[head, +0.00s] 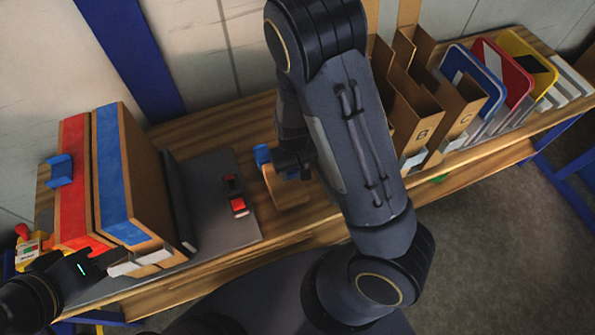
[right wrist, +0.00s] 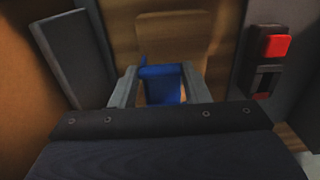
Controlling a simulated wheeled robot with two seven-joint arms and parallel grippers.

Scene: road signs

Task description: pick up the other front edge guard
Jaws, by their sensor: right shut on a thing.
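My right gripper (right wrist: 160,90) is shut on a blue edge guard (right wrist: 163,84), with a finger on each side of it. In the head view the blue guard (head: 262,154) shows beside the dark gripper (head: 280,163), over a small wooden tray (head: 290,194). My arm hides part of that tray. Another blue edge guard (head: 60,170) sits on the back edge of the red-faced panel (head: 74,180) at left. A blue-faced panel (head: 113,165) stands beside it. My left gripper (head: 85,268) is at the lower left, near the panels' front corners; its fingers are unclear.
A grey mat (head: 215,185) bears a black and red device (head: 238,204). Cardboard dividers (head: 415,115) and racked signs (head: 500,75) stand at right. A yellow and red item (head: 28,248) is at far left. My right arm covers the bench's middle.

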